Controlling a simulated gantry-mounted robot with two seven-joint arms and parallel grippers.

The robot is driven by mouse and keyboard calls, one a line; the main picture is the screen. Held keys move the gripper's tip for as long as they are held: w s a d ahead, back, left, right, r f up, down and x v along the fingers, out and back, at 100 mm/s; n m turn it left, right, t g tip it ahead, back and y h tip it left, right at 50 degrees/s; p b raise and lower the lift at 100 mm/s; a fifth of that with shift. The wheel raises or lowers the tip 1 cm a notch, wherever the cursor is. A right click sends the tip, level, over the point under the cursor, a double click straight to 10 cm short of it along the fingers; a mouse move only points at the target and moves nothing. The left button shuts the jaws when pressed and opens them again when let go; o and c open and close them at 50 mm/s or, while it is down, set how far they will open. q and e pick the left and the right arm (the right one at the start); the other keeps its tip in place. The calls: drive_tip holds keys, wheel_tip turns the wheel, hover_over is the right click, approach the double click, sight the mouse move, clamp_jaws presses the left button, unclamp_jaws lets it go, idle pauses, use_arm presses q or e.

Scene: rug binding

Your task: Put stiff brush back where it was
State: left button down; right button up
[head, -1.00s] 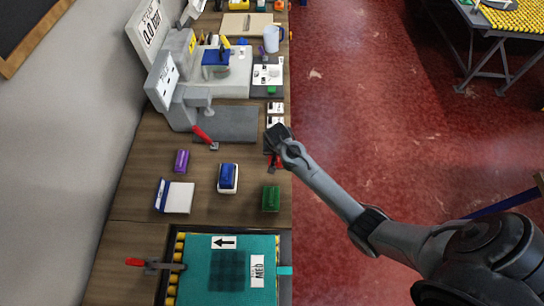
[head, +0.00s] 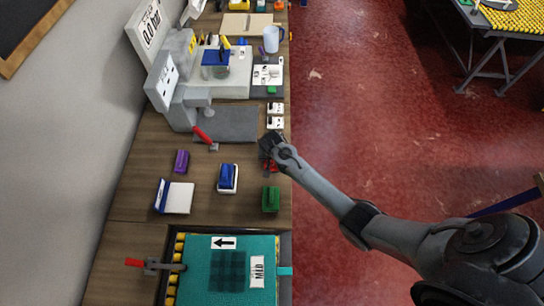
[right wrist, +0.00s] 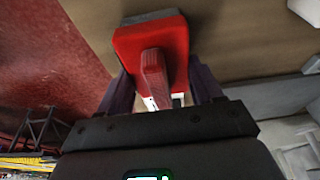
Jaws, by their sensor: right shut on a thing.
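My right gripper (head: 268,150) is over the right edge of the bench, below the two small white switch boxes in the head view. It is shut on a red block-like tool with a raised handle, which I take for the stiff brush (right wrist: 150,45). In the right wrist view the handle sits between the two dark fingers (right wrist: 160,92) and a grey strip shows along the brush's far edge. In the head view only a bit of the red brush (head: 271,169) shows under the gripper. I cannot tell whether it touches the bench. My left gripper is not in view.
A green block (head: 271,199), a blue-and-white block (head: 228,178), a purple block (head: 181,161) and a white pad (head: 176,197) lie nearby on the wooden bench (head: 222,208). A grey machine with a red lever (head: 203,135) stands behind. A teal board (head: 203,262) is in front.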

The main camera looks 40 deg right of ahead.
drive_tip(key=shift+f, duration=0.1)
drive_tip(key=o, duration=1)
drive_tip(key=shift+o, duration=0.6)
